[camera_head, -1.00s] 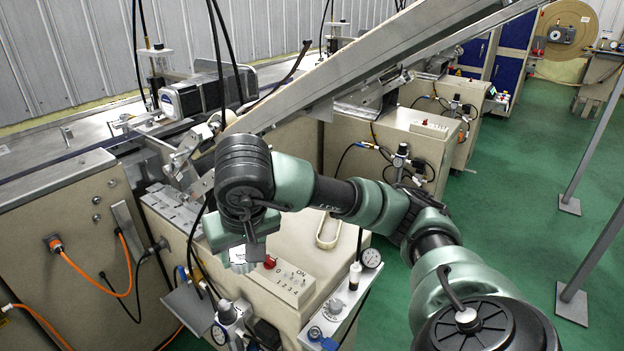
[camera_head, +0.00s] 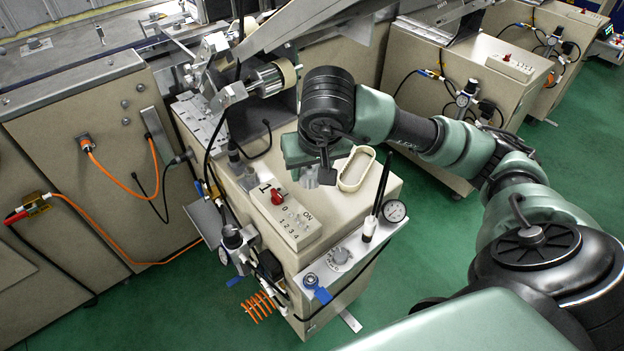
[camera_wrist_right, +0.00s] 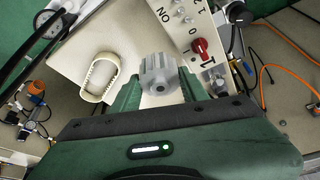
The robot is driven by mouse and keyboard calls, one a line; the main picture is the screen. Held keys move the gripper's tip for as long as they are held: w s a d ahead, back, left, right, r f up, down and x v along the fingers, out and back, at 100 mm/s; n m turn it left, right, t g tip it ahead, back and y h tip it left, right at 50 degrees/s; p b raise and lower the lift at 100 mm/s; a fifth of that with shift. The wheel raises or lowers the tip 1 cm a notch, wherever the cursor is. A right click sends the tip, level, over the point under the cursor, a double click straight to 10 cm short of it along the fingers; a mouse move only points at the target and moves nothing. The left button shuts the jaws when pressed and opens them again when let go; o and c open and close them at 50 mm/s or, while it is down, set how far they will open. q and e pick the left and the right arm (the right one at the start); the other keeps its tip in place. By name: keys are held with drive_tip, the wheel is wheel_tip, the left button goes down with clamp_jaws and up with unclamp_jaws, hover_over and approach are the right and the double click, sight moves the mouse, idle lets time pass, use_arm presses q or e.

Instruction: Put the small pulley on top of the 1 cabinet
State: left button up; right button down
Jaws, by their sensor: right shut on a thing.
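The small pulley (camera_head: 309,178) is a grey toothed wheel, held between the fingers of my right gripper (camera_head: 318,172). In the right wrist view the pulley (camera_wrist_right: 160,74) sits between the two green fingertips of the gripper (camera_wrist_right: 160,88). The beige cabinet marked 1 (camera_head: 380,192) stands below, with its light top surface under the gripper. I cannot tell whether the pulley touches that top; it appears over it, between the switch panel and the oval ring. My left gripper is not in view.
A cream oval ring (camera_head: 357,168) lies on the cabinet top, right of the pulley. A switch panel with a red knob (camera_head: 277,197) is to its left. A gauge (camera_head: 395,210) and black rod (camera_head: 378,195) stand at the front edge. A roller (camera_head: 270,78) is behind.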

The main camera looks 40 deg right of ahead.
sight(311, 184)
wheel_tip(311, 184, down, 4)
drive_tip(key=shift+f, duration=0.1)
drive_tip(key=shift+f+b, duration=0.2)
drive_tip(key=shift+b, duration=0.15)
drive_tip(key=shift+s+d+f+b, duration=0.15)
drive_tip(key=shift+d+f+b, duration=0.25)
drive_tip(key=shift+f+b, duration=0.2)
drive_tip(key=c, duration=0.7)
unclamp_jaws()
drive_tip(key=shift+f, duration=0.1)
drive_tip(key=shift+c, duration=0.2)
